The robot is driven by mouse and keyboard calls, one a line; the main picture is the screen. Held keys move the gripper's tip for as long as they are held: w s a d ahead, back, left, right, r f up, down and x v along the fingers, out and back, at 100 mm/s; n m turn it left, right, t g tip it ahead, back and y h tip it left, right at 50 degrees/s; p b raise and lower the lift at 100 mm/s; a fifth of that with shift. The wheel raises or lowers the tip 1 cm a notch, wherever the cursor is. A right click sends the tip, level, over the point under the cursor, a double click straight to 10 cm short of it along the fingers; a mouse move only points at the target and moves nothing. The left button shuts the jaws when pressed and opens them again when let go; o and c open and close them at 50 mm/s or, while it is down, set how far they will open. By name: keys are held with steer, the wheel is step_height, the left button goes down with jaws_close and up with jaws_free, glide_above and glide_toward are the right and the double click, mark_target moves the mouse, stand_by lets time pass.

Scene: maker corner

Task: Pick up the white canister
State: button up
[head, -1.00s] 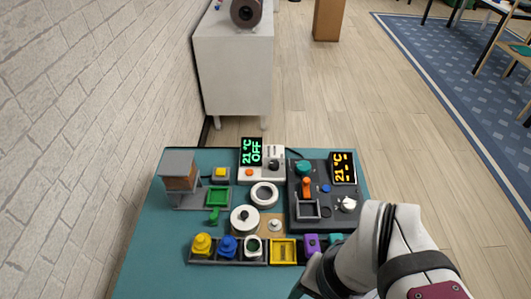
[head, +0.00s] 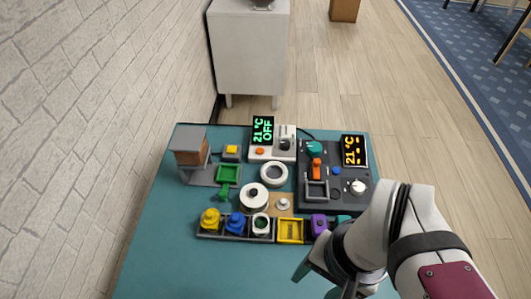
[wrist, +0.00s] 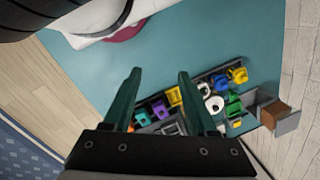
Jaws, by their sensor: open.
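A small white canister with a dark green top (head: 261,225) stands in the dark rack (head: 208,236) on the teal table, between a blue canister (head: 235,222) and a yellow square tray (head: 291,231). It shows small in the wrist view (wrist: 205,88). A larger white round piece with a black knob (head: 254,197) sits just behind the rack. My gripper (head: 314,284) is open and empty, in front and to the right of the white canister and apart from it. Its two green fingers (wrist: 159,73) are spread in the wrist view, with the rack beyond them.
A yellow canister (head: 210,219) stands at the rack's left end and a purple piece (head: 319,224) right of the yellow tray. Behind are a white ring (head: 274,174), a grey dispenser (head: 190,146) and a dark control panel (head: 345,203). The table's front left (head: 160,265) is clear.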

stand_by(0.4)
steer(key=n+h, duration=0.2)
steer(key=n, duration=0.5)
glide_above(261, 223)
steer(key=s, duration=0.2)
step_height(261, 223, down, 4)
step_height(261, 223, down, 16)
steer(key=shift+w+d+r, duration=0.1)
steer(key=shift+r, duration=0.1)
jaws_close()
